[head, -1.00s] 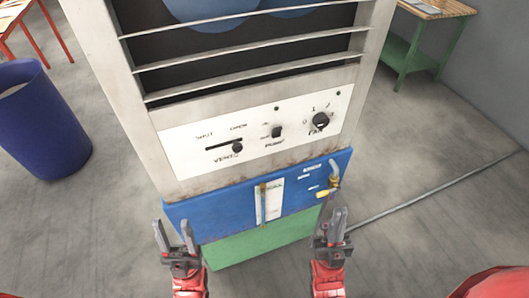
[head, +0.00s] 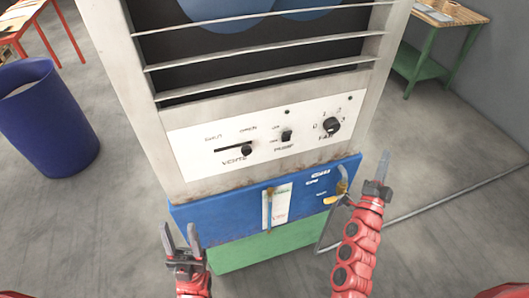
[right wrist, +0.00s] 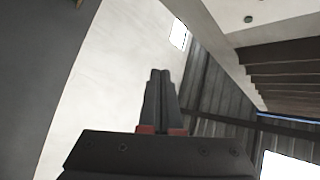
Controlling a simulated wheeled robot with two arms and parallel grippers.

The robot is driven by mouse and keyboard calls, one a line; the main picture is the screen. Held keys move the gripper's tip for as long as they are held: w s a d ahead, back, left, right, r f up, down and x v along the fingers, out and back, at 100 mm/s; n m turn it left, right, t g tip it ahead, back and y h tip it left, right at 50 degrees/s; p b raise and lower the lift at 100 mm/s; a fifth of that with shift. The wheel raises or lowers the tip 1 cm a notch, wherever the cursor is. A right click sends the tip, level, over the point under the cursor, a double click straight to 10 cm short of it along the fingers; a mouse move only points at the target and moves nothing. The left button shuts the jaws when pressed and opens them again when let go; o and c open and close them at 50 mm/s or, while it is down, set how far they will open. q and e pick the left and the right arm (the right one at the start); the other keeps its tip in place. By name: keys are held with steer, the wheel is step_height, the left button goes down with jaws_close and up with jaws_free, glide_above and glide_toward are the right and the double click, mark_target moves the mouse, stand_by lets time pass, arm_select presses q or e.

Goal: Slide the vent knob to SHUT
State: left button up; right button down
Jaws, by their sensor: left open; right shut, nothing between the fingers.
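The vent knob (head: 247,150) is a small black knob at the right end of its dark horizontal slot (head: 228,150). That end lies under the OPEN label, and SHUT is printed above the left end. The slot is on the white control panel (head: 190,156). My left gripper (head: 180,237) is open and empty, low in front of the cabinet and apart from the panel. My right gripper (head: 384,165) is shut and empty, to the right of the cabinet and pointing up. Its closed fingers also show in the right wrist view (right wrist: 161,95).
The panel also has a pump switch (head: 286,136) and a fan dial (head: 331,125). Below is a blue tank (head: 225,208) with a gauge and a tap (head: 342,187). Slats cover the coils above. A blue bin (head: 45,120) stands left, a green bench (head: 432,50) back right.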

steer(key=w+a+r+n+g+y, duration=0.15)
steer(key=w+a+y, duration=0.45)
steer(key=a+y, duration=0.6)
steer(key=s+a+r+n+g+y+b, duration=0.1)
steer(key=s+a+r+n+g+y, duration=0.3)
steer(key=s+a+n+g+y, duration=0.4)
steer(key=s+a+n+y, duration=0.1)
steer(key=s+y, duration=0.2)
steer(key=shift+a+y, duration=0.3)
steer(key=p, duration=0.4)
glide_toward(246, 148)
steer(key=w+a+f, duration=0.1)
steer(key=w+a, duration=0.2)
steer(key=w, duration=0.2)
steer(key=shift+a+f, duration=0.1)
steer(key=shift+f, duration=0.15)
